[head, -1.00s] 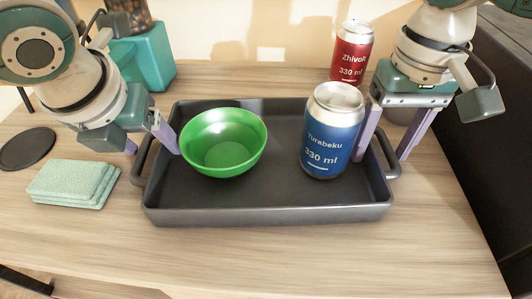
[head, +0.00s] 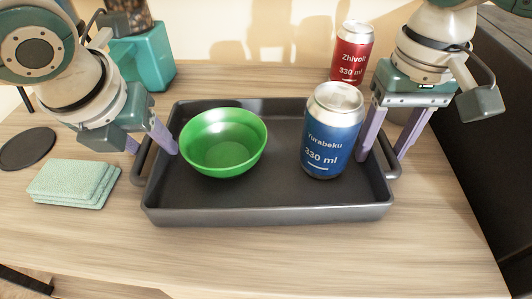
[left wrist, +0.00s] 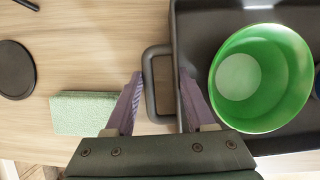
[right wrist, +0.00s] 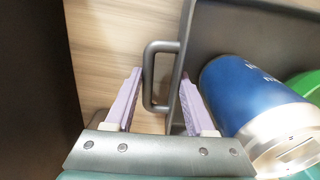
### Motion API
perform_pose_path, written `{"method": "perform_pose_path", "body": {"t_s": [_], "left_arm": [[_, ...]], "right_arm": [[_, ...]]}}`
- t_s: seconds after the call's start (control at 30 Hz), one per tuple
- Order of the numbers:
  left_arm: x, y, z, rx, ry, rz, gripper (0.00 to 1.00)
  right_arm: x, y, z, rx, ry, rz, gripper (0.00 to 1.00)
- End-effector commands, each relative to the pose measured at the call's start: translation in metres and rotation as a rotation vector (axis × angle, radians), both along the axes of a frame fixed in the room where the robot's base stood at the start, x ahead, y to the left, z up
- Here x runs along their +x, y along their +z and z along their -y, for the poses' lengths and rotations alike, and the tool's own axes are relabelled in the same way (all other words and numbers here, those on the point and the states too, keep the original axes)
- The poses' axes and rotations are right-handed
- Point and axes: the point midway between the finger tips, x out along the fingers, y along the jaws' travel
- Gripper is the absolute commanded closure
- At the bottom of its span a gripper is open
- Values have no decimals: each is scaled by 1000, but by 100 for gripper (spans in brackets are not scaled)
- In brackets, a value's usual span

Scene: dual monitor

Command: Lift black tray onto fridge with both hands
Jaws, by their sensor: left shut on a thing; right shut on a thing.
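The black tray (head: 270,214) lies on the wooden table with a loop handle at each end. A green bowl (head: 222,145) stands in its left part and a blue can (head: 331,135) stands upright in its right part. My left gripper (head: 155,150) is shut on the tray's left end, its fingers on either side of the handle and rim; this also shows in the left wrist view (left wrist: 157,88). My right gripper (head: 382,157) is shut on the right end the same way, as the right wrist view (right wrist: 160,85) shows.
A dark box-like body (head: 465,125) stands right of the table; I cannot tell if it is the fridge. A red can (head: 351,52) stands behind the tray. Folded green cloths (head: 74,184) and a dark round coaster (head: 27,148) lie left. The table's front is clear.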

Motion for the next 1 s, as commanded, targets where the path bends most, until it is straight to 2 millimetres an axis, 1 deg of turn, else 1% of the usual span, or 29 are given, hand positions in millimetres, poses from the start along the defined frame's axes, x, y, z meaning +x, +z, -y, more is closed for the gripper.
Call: {"method": "perform_pose_path", "body": {"t_s": [0.17, 0.37, 0.47, 0.8, 0.9, 1.0], "left_arm": [[0, 1, -1, 1, 0, 0, 100], [1, 6, 0, 0, 0, 4, 100], [1, 13, 0, 0, 0, 3, 100], [1, 48, -1, 1, 0, 3, 100], [1, 52, -1, 1, 0, 3, 100], [1, 52, -1, 1, 0, 2, 100]], "right_arm": [[0, 1, 1, -1, -1, 0, 100], [1, 6, 1, -1, -1, 2, 100], [1, 13, 1, -1, -2, 2, 100], [1, 48, 1, -1, -2, 2, 100], [1, 52, 1, -1, -2, 2, 100], [1, 52, 1, -2, -2, 2, 100]]}}
